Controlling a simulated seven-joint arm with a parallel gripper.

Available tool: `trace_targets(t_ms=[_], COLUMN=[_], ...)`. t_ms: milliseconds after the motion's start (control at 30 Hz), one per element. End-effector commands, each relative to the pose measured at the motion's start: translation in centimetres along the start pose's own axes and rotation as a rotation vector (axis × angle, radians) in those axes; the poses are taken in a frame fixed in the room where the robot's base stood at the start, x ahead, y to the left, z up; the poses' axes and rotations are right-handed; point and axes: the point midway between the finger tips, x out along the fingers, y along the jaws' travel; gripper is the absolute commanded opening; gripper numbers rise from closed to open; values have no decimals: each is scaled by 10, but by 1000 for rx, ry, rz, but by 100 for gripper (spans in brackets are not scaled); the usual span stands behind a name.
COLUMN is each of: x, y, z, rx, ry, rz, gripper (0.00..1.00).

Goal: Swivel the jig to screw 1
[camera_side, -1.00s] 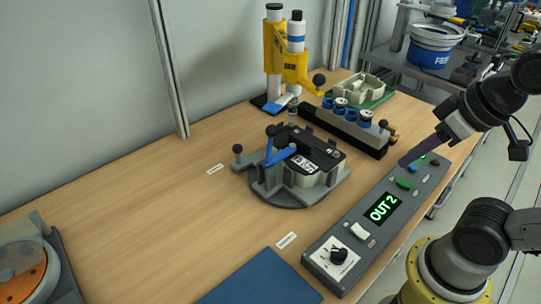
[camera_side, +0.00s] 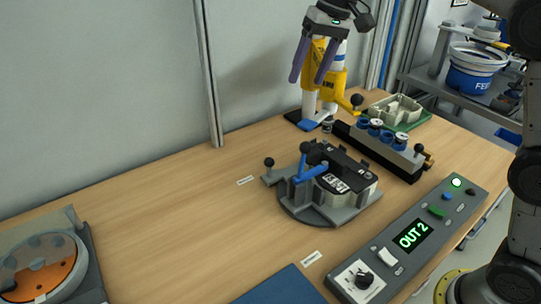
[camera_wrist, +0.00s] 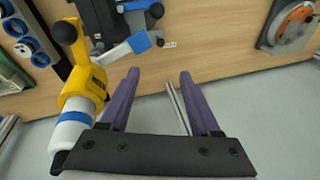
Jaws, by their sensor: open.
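The jig (camera_side: 312,214) is a round dark grey turntable with a grey fixture, holding a black-topped part (camera_side: 345,168) with a white label. My gripper (camera_side: 307,80) is open and empty, high above the bench in front of the yellow screwdriver station (camera_side: 335,77). In the wrist view my gripper's purple fingers (camera_wrist: 158,74) are apart with nothing between them. The jig's part (camera_wrist: 98,18) shows only partly at the top edge there.
A control panel (camera_side: 375,250) at the front right reads "OUT 2" and has a bright lamp (camera_side: 456,183). A black rack (camera_side: 380,152) with blue-ringed pieces and a green tray (camera_side: 418,122) stand behind the jig. An orange disc device (camera_side: 40,270) is at the left.

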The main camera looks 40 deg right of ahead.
Motion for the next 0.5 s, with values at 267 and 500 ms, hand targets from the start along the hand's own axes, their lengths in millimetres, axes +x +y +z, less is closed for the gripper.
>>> trace_targets(t_ms=[267,500], x=[92,124], y=[-10,-7], z=[-42,-40], rx=[2,5], ry=[-116,-166], rz=[19,33], gripper=[64,64])
